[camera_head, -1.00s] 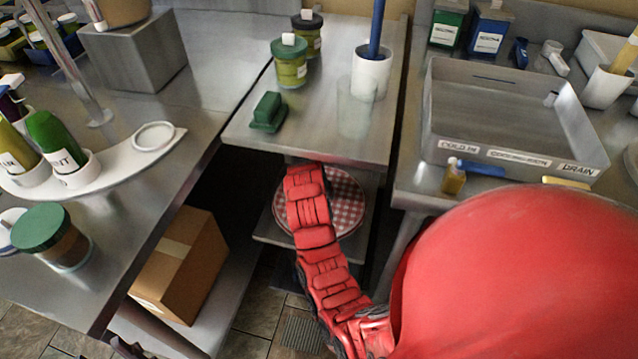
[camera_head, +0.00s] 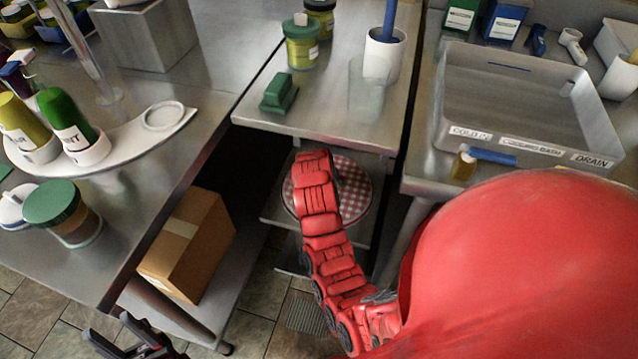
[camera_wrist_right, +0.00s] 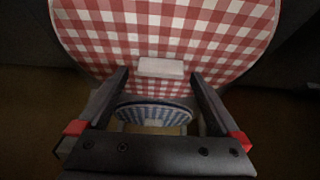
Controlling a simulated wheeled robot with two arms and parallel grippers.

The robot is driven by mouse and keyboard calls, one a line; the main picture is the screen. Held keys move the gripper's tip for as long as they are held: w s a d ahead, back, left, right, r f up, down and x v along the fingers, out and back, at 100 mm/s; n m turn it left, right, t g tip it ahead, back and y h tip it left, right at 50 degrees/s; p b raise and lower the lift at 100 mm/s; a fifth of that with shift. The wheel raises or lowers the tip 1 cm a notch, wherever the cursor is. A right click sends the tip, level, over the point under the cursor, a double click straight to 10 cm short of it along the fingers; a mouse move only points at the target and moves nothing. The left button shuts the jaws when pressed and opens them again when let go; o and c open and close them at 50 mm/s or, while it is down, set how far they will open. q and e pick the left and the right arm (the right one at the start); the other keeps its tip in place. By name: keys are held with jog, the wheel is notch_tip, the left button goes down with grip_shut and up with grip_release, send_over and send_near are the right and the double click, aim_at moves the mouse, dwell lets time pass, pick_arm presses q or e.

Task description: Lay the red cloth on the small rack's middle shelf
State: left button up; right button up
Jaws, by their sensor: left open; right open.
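The red-and-white checked cloth (camera_head: 357,187) is round and appears to lie flat on the small rack's middle shelf (camera_head: 277,208), below the top (camera_head: 330,112). My red right arm covers part of it. In the right wrist view the cloth (camera_wrist_right: 215,30) fills the top, with a white tab (camera_wrist_right: 162,68) at its edge. My right gripper (camera_wrist_right: 160,76) is open, its fingers apart on either side of the tab, neither visibly gripping it. The head view hides this gripper. My left gripper (camera_head: 112,328) is open and empty at the bottom left, far from the cloth.
A blue striped round piece (camera_wrist_right: 153,113) shows lower in the wrist view. The rack top holds a green block (camera_head: 279,93), green jars (camera_head: 302,50) and a white holder (camera_head: 383,55). A cardboard box (camera_head: 187,245) stands left; a metal basin (camera_head: 525,100) stands right.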

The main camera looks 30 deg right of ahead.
jog(key=v, duration=0.4)
jog(key=shift+w, duration=0.15)
jog(key=s+a+p, duration=0.2)
jog(key=s+a, duration=0.6)
jog(key=a, duration=0.1)
